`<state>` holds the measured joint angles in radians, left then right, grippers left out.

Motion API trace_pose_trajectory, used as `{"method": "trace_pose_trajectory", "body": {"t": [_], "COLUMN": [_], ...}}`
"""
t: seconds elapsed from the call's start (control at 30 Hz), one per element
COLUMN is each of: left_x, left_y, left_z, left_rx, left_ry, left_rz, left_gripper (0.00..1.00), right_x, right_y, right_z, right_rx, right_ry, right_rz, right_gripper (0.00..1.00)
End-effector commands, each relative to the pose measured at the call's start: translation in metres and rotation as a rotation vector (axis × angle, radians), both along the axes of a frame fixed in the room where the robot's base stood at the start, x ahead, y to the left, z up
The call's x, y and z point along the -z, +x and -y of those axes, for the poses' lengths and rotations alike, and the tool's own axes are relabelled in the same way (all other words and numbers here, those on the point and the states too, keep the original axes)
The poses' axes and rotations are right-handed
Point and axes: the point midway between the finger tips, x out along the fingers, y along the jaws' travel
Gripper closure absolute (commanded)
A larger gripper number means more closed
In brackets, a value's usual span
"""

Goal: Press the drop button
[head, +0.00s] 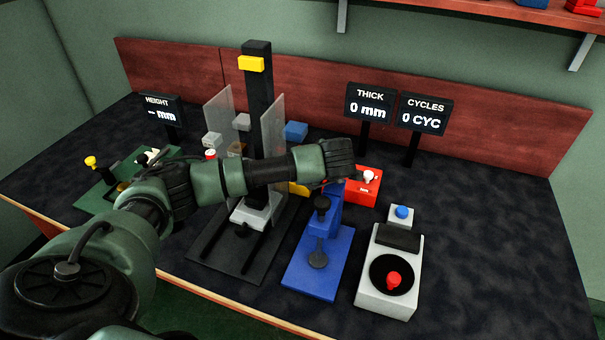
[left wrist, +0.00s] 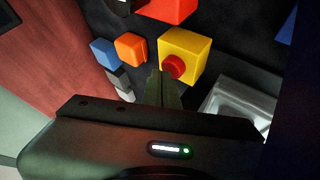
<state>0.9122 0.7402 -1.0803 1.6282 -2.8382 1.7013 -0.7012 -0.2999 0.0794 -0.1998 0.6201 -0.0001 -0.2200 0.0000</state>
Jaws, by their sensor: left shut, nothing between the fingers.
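A yellow box (left wrist: 190,45) with a round red button (left wrist: 173,67) on its face is in the left wrist view. In the head view a sliver of the yellow box (head: 298,189) shows beside the drop tower (head: 258,110), and its button is hidden behind my left arm. My left gripper (left wrist: 163,76) is shut and empty, its fingertips close beside the red button; I cannot tell whether they touch it. In the head view the fingers are hidden behind the wrist. My right gripper is not in view.
A blue press (head: 315,255), a red box (head: 362,188) and a white device with a red knob (head: 380,302) stand to the right. A green-based device (head: 115,185) is at left. Orange (left wrist: 130,49) and blue (left wrist: 104,52) blocks lie near the yellow box. Displays stand behind.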

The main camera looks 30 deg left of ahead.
Motion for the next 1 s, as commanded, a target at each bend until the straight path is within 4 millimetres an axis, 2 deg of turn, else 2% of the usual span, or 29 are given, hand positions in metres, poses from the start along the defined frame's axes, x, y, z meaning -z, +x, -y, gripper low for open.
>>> {"method": "trace_pose_trajectory", "body": {"t": [0.4,1.0], "left_x": [0.012,0.011], "left_y": [-0.003,-0.004], "left_z": [0.001,0.002], "left_rx": [0.003,0.003], "left_ry": [0.002,0.002], "left_rz": [-0.014,-0.019], "left_gripper": [1.0,1.0], "right_x": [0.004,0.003], "right_y": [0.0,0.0], "right_z": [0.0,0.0], "right_rx": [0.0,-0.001], "right_ry": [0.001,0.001], "right_rz": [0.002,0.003], "right_gripper": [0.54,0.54]}}
